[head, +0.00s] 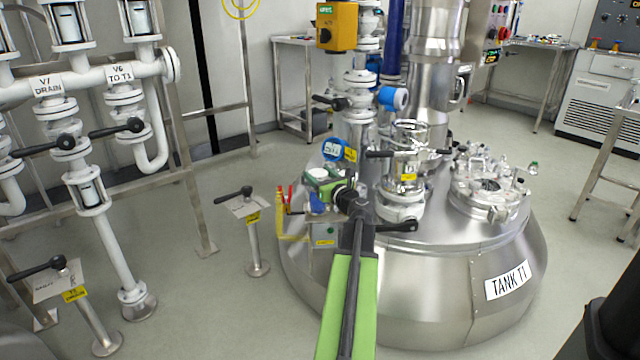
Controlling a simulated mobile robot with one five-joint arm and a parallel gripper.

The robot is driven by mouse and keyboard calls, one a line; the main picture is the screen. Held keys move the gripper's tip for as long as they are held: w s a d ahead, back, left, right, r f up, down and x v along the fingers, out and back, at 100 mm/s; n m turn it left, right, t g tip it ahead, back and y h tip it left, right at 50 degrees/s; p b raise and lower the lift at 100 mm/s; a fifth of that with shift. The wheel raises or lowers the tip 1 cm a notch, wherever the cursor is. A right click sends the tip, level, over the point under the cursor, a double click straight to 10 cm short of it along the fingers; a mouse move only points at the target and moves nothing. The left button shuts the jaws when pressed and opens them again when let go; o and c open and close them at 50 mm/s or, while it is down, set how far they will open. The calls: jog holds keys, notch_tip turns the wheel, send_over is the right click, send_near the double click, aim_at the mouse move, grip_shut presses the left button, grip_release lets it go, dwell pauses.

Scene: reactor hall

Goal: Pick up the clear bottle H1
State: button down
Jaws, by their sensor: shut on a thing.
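My gripper (338,191) is at the end of my green and black arm, low over a small stand (325,232) at the left front of the steel tank T1 (440,310). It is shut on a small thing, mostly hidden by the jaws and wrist. A pale item with green on it (319,175) and a blue item (316,206) show right beside the jaws. I cannot make out the clear bottle H1 or any H1 label, and cannot tell whether the held thing is that bottle.
Red-handled tools (290,196) stand at the stand's left edge. A valve with a black handle (404,158) rises on the tank just right of my gripper. A lever post (253,232) stands to the left. White pipework (100,180) fills the far left. Open floor lies between.

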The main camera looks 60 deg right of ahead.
notch_tip(320, 180, up, 10)
jog(key=p, duration=0.8)
jog(key=shift+f+p, duration=0.2)
jog(key=shift+p, duration=0.2)
